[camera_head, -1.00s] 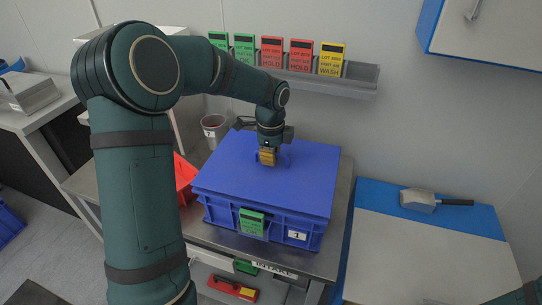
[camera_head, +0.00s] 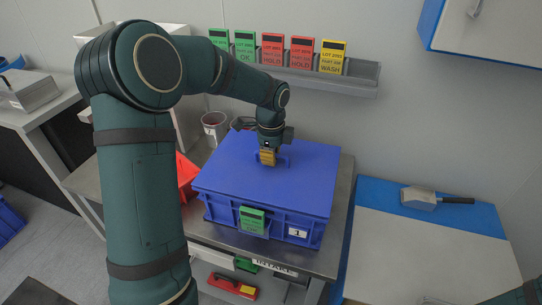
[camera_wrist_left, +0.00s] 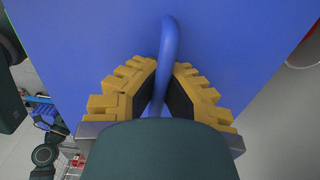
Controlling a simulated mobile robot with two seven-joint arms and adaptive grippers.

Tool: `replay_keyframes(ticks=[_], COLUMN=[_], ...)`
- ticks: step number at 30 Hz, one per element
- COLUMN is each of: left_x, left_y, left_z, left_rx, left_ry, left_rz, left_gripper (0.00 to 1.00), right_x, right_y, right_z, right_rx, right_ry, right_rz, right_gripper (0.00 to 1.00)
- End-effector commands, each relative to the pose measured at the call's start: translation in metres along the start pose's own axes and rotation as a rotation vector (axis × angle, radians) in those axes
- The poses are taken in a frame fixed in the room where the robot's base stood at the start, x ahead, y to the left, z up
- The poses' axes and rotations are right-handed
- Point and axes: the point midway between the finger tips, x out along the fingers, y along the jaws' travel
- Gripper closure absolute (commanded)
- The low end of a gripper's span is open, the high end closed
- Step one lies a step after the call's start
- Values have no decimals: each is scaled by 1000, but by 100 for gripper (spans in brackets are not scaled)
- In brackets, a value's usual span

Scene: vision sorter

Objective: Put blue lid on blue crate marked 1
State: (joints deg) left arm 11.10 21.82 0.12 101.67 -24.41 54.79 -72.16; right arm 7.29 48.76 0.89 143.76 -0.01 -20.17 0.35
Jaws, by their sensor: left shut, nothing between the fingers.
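The blue lid (camera_head: 305,180) lies flat over the top of the blue crate (camera_head: 272,228), with its edges lined up with the crate's rim as far as I see. The crate's front carries a white label with a 1 (camera_head: 297,232) and a green card (camera_head: 252,220). My left gripper (camera_head: 268,158) is shut at the middle of the lid, pointing down at its handle. In the left wrist view the blue handle (camera_wrist_left: 169,45) runs between the yellow fingers (camera_wrist_left: 165,95); the contact is hidden by the wrist. My right gripper is out of view.
The crate stands on a metal table (camera_head: 345,190). A red bin (camera_head: 186,172) and a grey cup (camera_head: 214,125) are to its left. A rack (camera_head: 350,84) with several cards hangs behind. A scoop (camera_head: 425,198) lies on the blue-edged table at right.

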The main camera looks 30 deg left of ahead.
Motion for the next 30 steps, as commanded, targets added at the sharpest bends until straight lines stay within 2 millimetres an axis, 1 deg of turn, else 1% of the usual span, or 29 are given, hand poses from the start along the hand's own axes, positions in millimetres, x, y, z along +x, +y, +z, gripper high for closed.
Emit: replay_keyframes(ticks=[11, 12, 14, 15, 16, 25, 28, 30], left_x=[3, 3, 3, 3, 3, 2, -4, -13], left_y=[0, 0, 0, 0, 0, 0, -1, -1], left_z=[0, 0, 0, 0, 0, 0, 0, 0], left_rx=[0, 0, 0, 0, 0, 0, -1, -1], left_ry=[0, 0, 0, 0, 0, 0, 0, 1], left_rz=[-1, -1, -1, -1, -1, 0, -2, -4], left_gripper=[100, 98, 77, 63, 61, 61, 61, 61], right_x=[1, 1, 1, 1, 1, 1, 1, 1], right_y=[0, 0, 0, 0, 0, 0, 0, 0], right_z=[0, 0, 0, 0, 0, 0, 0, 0], right_rx=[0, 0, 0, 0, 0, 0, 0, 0], right_ry=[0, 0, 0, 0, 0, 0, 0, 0], right_rz=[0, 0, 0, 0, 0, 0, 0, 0], right_gripper=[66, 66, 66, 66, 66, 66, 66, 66])
